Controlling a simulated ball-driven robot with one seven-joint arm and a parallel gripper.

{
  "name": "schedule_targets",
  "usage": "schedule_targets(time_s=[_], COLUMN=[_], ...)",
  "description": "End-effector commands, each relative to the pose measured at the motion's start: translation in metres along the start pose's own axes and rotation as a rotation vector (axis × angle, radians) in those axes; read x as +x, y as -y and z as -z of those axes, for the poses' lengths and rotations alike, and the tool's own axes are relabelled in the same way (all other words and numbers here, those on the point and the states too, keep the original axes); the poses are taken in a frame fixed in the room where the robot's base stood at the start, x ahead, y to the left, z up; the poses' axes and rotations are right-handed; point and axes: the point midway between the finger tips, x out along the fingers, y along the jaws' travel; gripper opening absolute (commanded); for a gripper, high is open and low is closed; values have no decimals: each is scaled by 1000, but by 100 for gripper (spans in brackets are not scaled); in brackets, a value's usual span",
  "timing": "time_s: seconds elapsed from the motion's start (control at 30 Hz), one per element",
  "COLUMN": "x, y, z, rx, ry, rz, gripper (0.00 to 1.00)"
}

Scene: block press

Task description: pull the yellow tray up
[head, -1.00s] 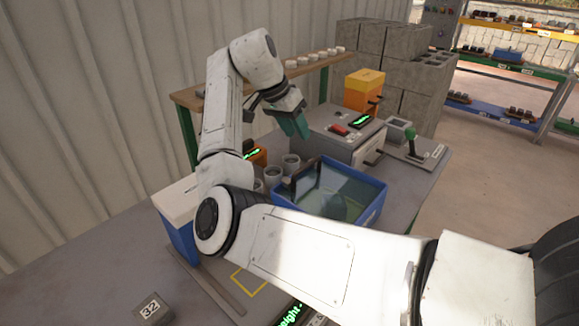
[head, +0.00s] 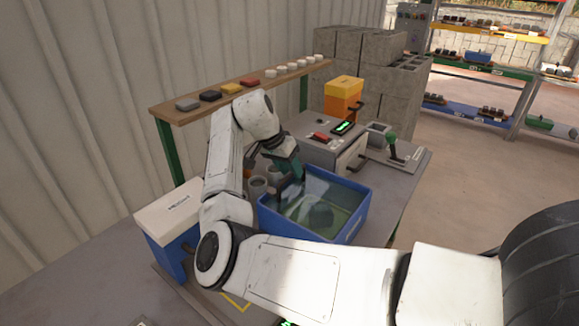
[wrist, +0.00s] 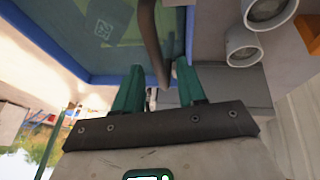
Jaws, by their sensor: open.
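A blue tub (head: 345,236) of clear liquid stands on the bench in the head view. A yellow-green surface (head: 338,213) shows under the liquid and may be the yellow tray; its edges are unclear. A dark block (head: 320,214) sits on it. A dark upright bar (head: 303,192) rises at the tub's back left. My gripper (head: 298,174) is open above the tub's back rim, at this bar. In the wrist view, the bar (wrist: 151,35) runs between the open green fingers (wrist: 158,68). I cannot tell whether they touch it.
Grey cups (head: 258,187) stand close behind and left of the tub. A grey machine (head: 322,147) and a green-handled lever (head: 393,147) are behind it. A white-lidded blue box (head: 172,213) is at left. A wooden shelf (head: 240,93) runs along the wall.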

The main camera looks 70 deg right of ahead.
Motion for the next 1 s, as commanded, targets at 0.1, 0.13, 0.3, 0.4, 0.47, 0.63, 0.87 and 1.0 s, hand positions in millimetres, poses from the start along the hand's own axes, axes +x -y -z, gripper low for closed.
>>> schedule_targets(time_s=[0.1,0.13,0.3,0.4,0.47,0.63,0.87,1.0], x=[2,2,2,2,2,2,2,1], y=[0,0,0,0,0,0,0,0], z=[0,0,0,0,0,0,0,0], rx=[0,0,0,0,0,0,0,0], ry=[0,0,0,0,0,0,0,-1], rz=[0,0,0,0,0,0,0,0], gripper=[40,40,38,29,23,7,0,0])
